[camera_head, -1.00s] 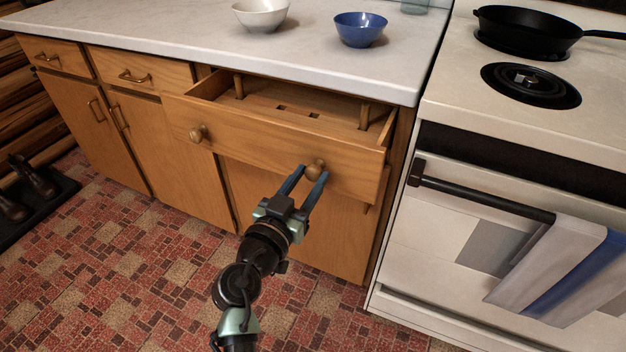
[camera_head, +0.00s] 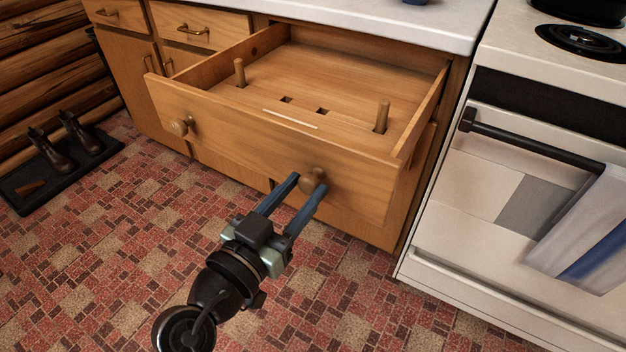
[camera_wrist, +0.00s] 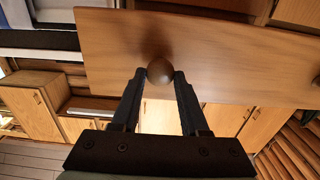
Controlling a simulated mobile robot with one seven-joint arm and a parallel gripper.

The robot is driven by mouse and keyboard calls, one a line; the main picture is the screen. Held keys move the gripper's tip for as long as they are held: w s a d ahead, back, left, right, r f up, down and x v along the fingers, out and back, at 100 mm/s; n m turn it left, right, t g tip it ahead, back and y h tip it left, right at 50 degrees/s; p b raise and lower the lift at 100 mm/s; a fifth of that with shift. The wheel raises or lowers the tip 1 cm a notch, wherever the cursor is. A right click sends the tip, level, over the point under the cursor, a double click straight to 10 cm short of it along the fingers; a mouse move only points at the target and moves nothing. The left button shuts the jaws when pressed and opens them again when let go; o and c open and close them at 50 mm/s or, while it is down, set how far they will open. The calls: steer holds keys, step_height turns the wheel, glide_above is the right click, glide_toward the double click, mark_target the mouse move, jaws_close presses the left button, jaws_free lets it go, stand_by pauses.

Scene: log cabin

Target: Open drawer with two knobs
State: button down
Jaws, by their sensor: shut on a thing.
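The wooden drawer (camera_head: 260,130) with two knobs is pulled well out from under the white counter. Its inside shows two upright pegs and small square holes. The left knob (camera_head: 182,127) is free. The right knob (camera_head: 312,180) is between the fingers of my gripper (camera_head: 306,190), which is shut on it. The wrist view shows the round knob (camera_wrist: 160,71) held between both fingertips (camera_wrist: 160,82), with the drawer front (camera_wrist: 215,55) behind it.
A white stove (camera_head: 520,190) with a dark handle and a hanging towel (camera_head: 590,235) stands close on the right. Smaller drawers with bar handles (camera_head: 195,33) are at the left. Boots (camera_head: 65,145) sit on a black tray. The tiled floor (camera_head: 110,260) before the drawer is clear.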

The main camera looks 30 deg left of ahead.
steer(key=shift+s, duration=0.45)
steer(key=shift+c, duration=2.2)
jaws_free()
steer(key=s, duration=1.3)
steer(key=shift+a, duration=0.25)
